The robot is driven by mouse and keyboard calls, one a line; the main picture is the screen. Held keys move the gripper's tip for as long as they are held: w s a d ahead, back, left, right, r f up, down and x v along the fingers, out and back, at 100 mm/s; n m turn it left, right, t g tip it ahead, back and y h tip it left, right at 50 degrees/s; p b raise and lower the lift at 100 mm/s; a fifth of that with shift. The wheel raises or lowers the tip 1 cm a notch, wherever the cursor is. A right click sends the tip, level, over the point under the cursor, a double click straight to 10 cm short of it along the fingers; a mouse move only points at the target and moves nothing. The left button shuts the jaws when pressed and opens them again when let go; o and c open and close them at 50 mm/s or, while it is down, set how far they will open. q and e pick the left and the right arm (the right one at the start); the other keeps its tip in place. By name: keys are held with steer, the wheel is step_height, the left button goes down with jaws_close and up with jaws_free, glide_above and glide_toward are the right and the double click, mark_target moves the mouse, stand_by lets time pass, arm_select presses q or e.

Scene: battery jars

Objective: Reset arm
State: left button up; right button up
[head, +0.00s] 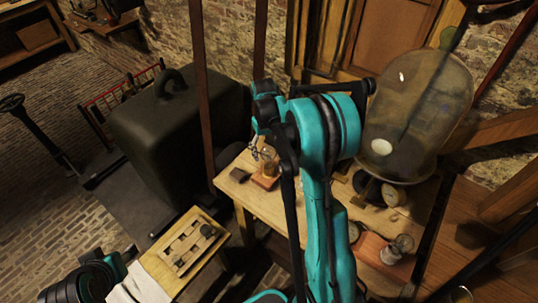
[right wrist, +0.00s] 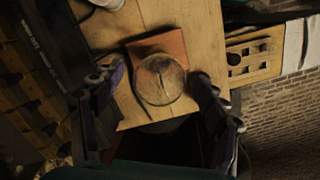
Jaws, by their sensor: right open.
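My right arm reaches up over the wooden table (head: 237,190) in the head view. My right gripper (head: 257,146) is at its far end, partly hidden by the arm. A small glass jar (head: 269,154) on a reddish-brown base (head: 265,182) stands at the table's left side, close by the gripper. In the right wrist view the open fingers of the right gripper (right wrist: 157,80) show on either side of the round jar (right wrist: 160,88), with gaps at both sides. My left arm shows at the lower left of the head view; its gripper is not visible.
A second glass jar (head: 398,246) on a reddish base stands at the table's right. A large glass vessel (head: 425,95) stands behind it. A slotted wooden board (head: 187,243) lies on a lower surface at left. A large dark case (head: 170,125) stands beyond.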

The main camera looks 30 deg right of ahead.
steer(key=r, duration=0.6)
steer(key=w+r, duration=0.1)
steer(key=r, duration=0.2)
steer(key=shift+w+r, duration=0.1)
steer(key=shift+r, duration=0.3)
steer(key=shift+s+a+r, duration=0.15)
steer(key=shift+s+a, duration=0.05)
steer(key=shift+a, duration=0.1)
steer(key=s+a+r+t+b, duration=0.3)
steer(key=s+a+t, duration=0.1)
steer(key=s+a, duration=0.45)
steer(key=s+a+f+n+t+b, duration=0.1)
steer(key=s+a+f+t, duration=0.3)
steer(key=s, duration=0.7)
steer(key=shift+a+f+t+b, duration=0.3)
steer(key=shift+a+f+b, duration=0.4)
steer(key=shift+a+f, duration=0.4)
